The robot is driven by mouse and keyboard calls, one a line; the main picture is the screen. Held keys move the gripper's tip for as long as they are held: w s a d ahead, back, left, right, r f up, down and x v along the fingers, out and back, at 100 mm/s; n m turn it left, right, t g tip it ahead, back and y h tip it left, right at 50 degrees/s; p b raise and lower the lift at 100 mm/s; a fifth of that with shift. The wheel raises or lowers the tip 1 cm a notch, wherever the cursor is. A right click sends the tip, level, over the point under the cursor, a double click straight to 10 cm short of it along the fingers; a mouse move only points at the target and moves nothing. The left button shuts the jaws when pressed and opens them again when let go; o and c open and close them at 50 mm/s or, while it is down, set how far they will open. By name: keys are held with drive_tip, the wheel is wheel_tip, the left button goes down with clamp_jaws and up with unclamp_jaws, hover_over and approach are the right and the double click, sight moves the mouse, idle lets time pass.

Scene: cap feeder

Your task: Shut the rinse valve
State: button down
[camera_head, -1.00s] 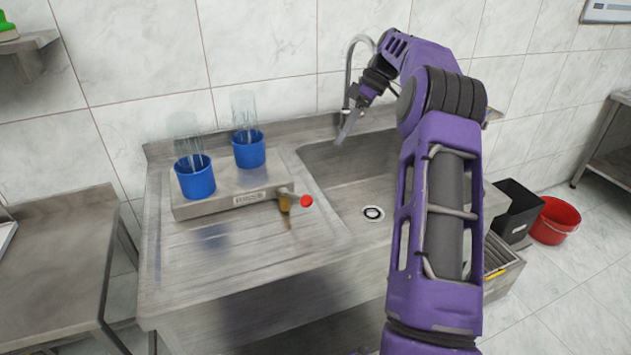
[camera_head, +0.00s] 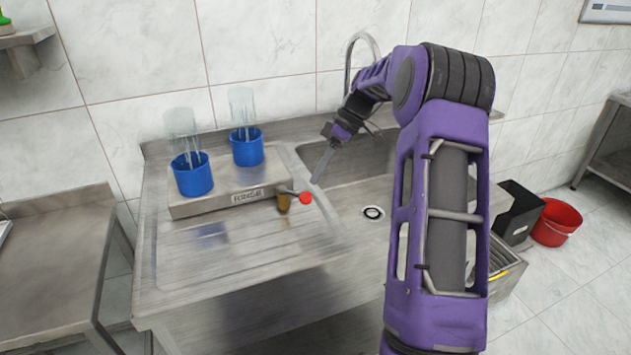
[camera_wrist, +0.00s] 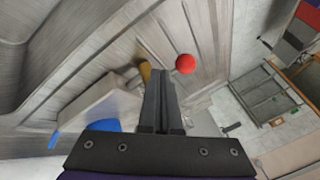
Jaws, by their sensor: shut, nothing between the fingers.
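The rinse valve has a brass body (camera_head: 283,202) and a lever ending in a red knob (camera_head: 305,197). It sits at the right front of the steel rinser block (camera_head: 222,205), with the lever pointing right. My gripper (camera_head: 318,181) is shut and empty, its tips just above and right of the red knob. In the wrist view the shut fingers (camera_wrist: 159,75) point past the red knob (camera_wrist: 185,64), which lies just right of the tips. The brass body (camera_wrist: 146,71) shows partly behind the fingers. I cannot tell whether the fingers touch the lever.
Two blue cups (camera_head: 192,175) with clear glasses stand on the rinser block. The sink basin (camera_head: 365,180) with a curved tap (camera_head: 361,38) lies right of it. The drainboard (camera_head: 215,262) in front is clear. A red bucket (camera_head: 555,222) stands on the floor at right.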

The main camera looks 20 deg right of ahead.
drive_tip(key=shift+s+a+f, duration=0.2)
drive_tip(key=shift+s+a, duration=0.5)
